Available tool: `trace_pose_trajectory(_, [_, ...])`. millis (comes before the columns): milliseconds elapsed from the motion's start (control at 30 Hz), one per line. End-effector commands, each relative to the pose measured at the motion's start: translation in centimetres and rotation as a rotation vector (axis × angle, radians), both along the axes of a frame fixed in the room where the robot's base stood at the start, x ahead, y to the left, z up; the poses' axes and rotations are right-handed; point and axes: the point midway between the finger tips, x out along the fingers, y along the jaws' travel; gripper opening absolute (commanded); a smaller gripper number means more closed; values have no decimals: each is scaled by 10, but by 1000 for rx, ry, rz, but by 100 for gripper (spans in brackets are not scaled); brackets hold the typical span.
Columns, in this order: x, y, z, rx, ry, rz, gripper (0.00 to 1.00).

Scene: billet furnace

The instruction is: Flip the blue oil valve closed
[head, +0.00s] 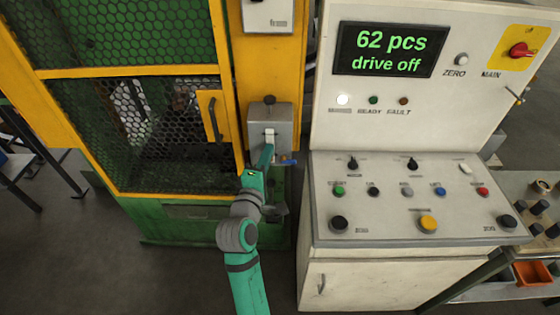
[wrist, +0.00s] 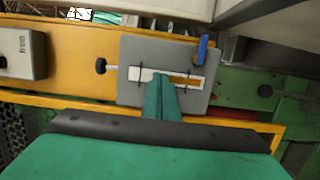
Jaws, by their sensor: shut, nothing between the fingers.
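The blue oil valve (head: 287,162) is a small lever at the lower right of the grey oil unit (head: 284,132) on the yellow machine post. In the head view it points out to the right, roughly level. In the wrist view the blue lever (wrist: 202,50) lies crosswise to the long sight glass (wrist: 183,79), which shows amber fluid. My gripper (head: 268,150) is shut and empty. In the wrist view its fingertips (wrist: 160,78) are in front of the sight glass, to one side of the lever and apart from it in the picture. Depth to the plate is unclear.
A black knob (wrist: 101,66) sticks out at the unit's top end. The mesh guard door (head: 150,130) with its handle is on the left. The control cabinet (head: 410,200) stands close on the right. A grey box (head: 268,14) is on the post above.

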Motion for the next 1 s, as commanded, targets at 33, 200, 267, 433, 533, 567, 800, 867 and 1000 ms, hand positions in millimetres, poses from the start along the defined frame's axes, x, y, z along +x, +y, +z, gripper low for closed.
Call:
trace_pose_trajectory(33, [-7, 4, 5, 0, -2, 7, 0])
trace_pose_trajectory(200, [-39, 9, 11, 1, 0, 16, 0])
trace_pose_trajectory(267, [-50, 10, 14, 0, 0, 18, 0])
trace_pose_trajectory(433, [-77, 5, 21, 0, 0, 11, 0])
trace_pose_trajectory(533, [-88, 1, 24, 0, -1, 4, 0])
trace_pose_trajectory(567, [-90, 0, 24, 0, -1, 2, 0])
trace_pose_trajectory(800, [-98, -4, 26, -1, 0, -3, 0])
trace_pose_trajectory(867, [-97, -4, 26, -1, 0, -4, 0])
trace_pose_trajectory(1000, [-97, -3, 26, -1, 0, -3, 0])
